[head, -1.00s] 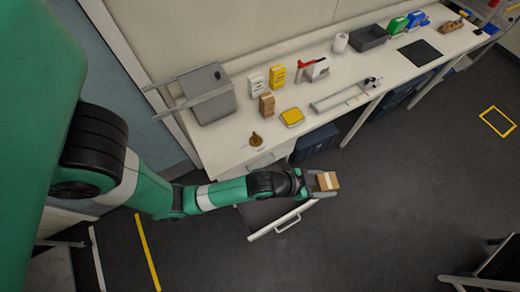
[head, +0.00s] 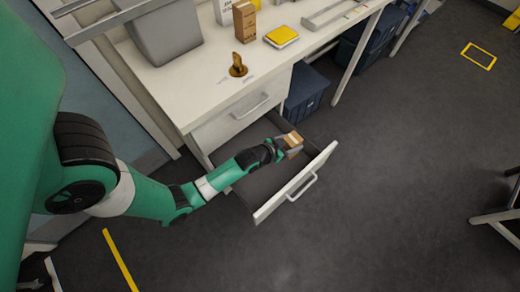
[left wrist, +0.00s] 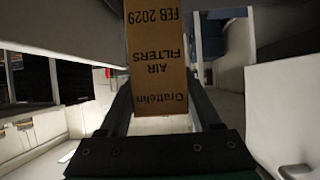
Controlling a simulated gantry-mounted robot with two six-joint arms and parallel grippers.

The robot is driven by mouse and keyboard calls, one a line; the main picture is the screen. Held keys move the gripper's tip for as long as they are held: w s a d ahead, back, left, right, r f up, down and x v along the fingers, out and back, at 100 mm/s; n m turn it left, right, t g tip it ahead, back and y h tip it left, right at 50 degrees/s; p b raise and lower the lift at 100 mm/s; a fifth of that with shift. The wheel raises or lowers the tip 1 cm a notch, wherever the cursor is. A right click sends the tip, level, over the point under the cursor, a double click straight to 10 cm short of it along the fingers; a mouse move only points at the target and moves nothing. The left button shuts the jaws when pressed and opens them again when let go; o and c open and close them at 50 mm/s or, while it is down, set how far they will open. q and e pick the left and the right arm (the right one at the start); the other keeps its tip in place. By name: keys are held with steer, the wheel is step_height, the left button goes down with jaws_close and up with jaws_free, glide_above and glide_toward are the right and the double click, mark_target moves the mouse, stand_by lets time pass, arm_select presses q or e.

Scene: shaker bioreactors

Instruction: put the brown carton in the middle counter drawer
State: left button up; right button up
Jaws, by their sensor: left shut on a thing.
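The brown carton (head: 293,140) is held in my left gripper (head: 282,148), which is shut on it. In the left wrist view the carton (left wrist: 157,60) stands between the two dark fingers, its printed face reading "AIR FILTERS" upside down. A counter drawer (head: 296,187) is pulled out below a closed drawer (head: 240,118). The carton appears over the far right part of the open drawer, near its side wall. Its height against the rim is hard to tell. My forearm hides part of the drawer's inside. My right gripper is not in view.
The counter (head: 200,90) holds another brown box (head: 244,22), a brown figure-like object (head: 238,66), a yellow-topped item (head: 282,37) and a grey bin (head: 165,35). A dark blue crate (head: 305,92) stands under the counter.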

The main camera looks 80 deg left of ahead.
arm_select(q)
steer(key=shift+n+y, duration=0.4)
steer(key=a+f+b, duration=0.1)
steer(key=f+b, duration=0.2)
steer(key=f, duration=0.2)
steer(key=s+a+f+b, duration=0.1)
steer(key=f+b, duration=0.3)
steer(key=f, duration=0.2)
steer(key=f+b, duration=0.4)
steer(key=f, duration=0.2)
steer(key=shift+s+a+f, duration=0.2)
steer(key=shift+a, duration=0.2)
steer(key=shift+r, duration=0.15)
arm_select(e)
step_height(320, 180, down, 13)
arm_select(q)
steer(key=o, duration=1.5)
steer(key=shift+f, duration=0.2)
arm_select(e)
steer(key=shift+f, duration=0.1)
